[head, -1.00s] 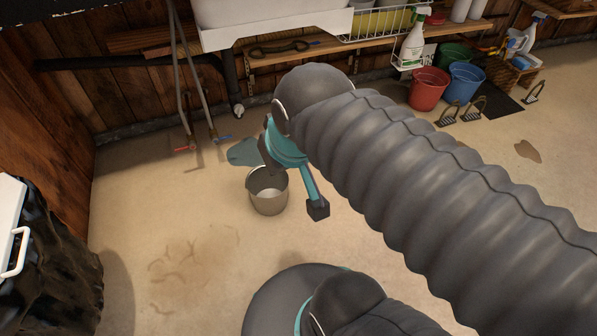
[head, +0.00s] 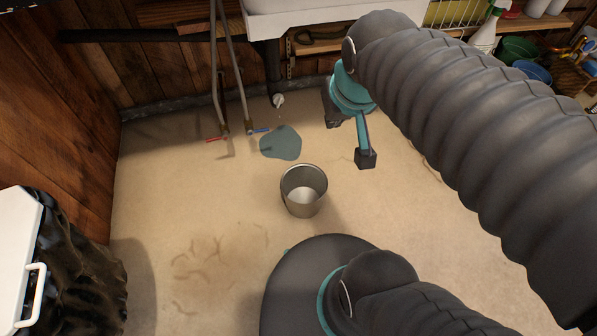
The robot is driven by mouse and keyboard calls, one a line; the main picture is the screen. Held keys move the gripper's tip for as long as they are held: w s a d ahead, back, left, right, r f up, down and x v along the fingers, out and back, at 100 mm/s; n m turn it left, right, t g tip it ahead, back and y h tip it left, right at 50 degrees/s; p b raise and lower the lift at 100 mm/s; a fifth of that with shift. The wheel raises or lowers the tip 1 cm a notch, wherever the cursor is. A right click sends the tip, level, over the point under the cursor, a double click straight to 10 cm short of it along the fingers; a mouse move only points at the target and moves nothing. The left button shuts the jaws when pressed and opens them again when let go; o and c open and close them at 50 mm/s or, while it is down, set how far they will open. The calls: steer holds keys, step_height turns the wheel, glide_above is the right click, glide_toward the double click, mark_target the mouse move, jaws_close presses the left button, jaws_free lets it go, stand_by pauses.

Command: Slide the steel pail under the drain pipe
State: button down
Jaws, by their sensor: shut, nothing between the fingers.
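The steel pail (head: 304,191) stands upright on the floor, and its open top shows an empty-looking inside. The drain pipe (head: 271,68) comes down below the white sink, with a pale open end (head: 278,100) low above the floor. A bluish puddle (head: 281,143) lies on the floor just in front of that end. The pail is apart from the puddle, nearer to me. My gripper (head: 350,142) is shut and empty, to the right of the puddle and beyond the pail, not touching the pail. My arm hides part of the floor at right.
Two hoses with a red tap (head: 215,138) and a blue tap (head: 259,130) hang left of the drain. A white-lidded container in black wrapping (head: 80,245) stands at left. Buckets (head: 517,46) stand at far right. The floor left of the pail is clear.

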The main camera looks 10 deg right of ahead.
steer(key=w+f+g+b, duration=0.2)
steer(key=w+f+g, duration=0.1)
steer(key=w+f, duration=1.55)
steer(key=f+g+b, duration=0.1)
steer(key=f, duration=1.8)
steer(key=f+g, duration=0.1)
steer(key=f, duration=1.7)
steer(key=shift+w+a+f+n+b, duration=0.1)
steer(key=shift+a+f+n+b, duration=0.1)
steer(key=shift+f+n+b, duration=0.15)
steer(key=w, duration=0.3)
steer(key=shift+f, duration=0.1)
steer(key=shift+w+a, duration=0.1)
steer(key=shift+w, duration=0.45)
